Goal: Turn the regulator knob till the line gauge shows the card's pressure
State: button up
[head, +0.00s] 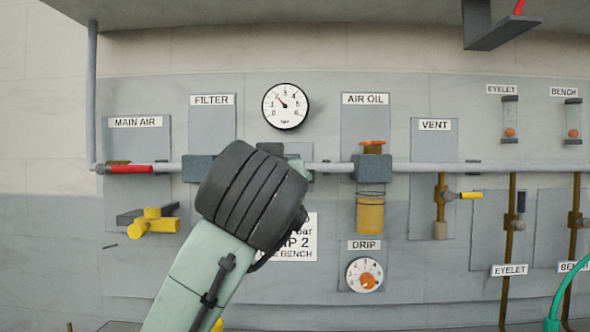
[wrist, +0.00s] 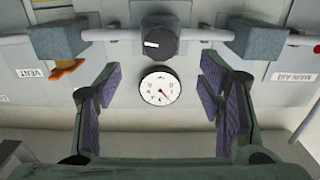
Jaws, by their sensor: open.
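The regulator knob (wrist: 160,43) shows in the wrist view as a dark round knob with a white mark, between the pipe ends. In the head view my arm hides it. The line gauge (head: 285,106) is a round white dial with a black rim; its needle points up and left, near the 2. It also shows in the wrist view (wrist: 160,87), too small to read.
The pipe (head: 330,168) runs across the panel. The filter block (head: 198,168) and air-oil unit (head: 370,168) flank the regulator. The yellow valve handle (head: 152,221), drip dial (head: 364,274) and vent valve (head: 440,195) stick out nearby. A grey shelf (head: 300,12) overhangs above.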

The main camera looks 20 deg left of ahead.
jog(key=p+x, duration=0.3)
jog(key=x, duration=0.6)
jog(key=shift+w+a, duration=0.2)
jog(key=shift+w, duration=0.2)
jog(key=shift+f, duration=0.1)
jog(key=shift+c, duration=0.4)
jog(key=c, duration=1.1)
